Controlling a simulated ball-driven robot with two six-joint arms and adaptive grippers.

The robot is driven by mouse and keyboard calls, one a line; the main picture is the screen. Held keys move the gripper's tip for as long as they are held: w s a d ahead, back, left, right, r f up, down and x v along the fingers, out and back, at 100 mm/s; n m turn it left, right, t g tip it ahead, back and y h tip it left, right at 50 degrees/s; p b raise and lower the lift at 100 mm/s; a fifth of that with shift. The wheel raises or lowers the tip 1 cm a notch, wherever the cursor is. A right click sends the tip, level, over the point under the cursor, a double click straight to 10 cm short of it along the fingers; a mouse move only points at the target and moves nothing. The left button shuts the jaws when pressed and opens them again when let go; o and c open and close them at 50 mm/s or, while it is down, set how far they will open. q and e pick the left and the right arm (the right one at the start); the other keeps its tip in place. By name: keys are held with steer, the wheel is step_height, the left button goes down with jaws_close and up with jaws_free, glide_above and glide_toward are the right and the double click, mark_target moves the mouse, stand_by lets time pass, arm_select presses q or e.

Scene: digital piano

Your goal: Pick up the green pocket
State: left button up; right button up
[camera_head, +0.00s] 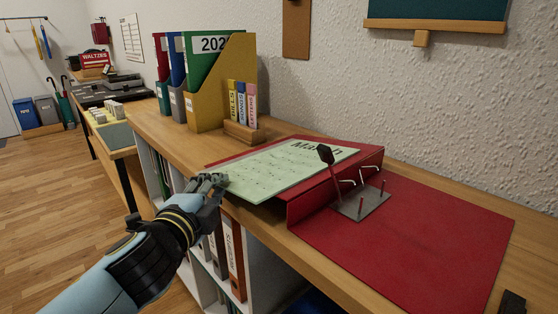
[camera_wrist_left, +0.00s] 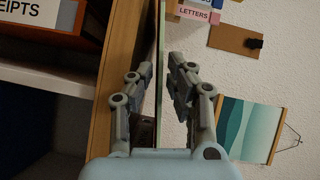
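The green pocket (camera_head: 285,168), a pale green sheet with a "March" heading, lies on the left part of an open red binder (camera_head: 430,240) in the head view. Its near left corner reaches over the shelf's front edge. My left gripper (camera_head: 214,181) is at that corner. My right gripper is not in view.
Behind are magazine files (camera_head: 223,85) and a wooden block (camera_head: 243,133) holding small labelled books. The wooden shelf top (camera_head: 165,137) is clear at left.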

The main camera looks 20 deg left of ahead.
arm_select(q)
steer(key=x, duration=0.3)
jaws_close()
stand_by(0.3)
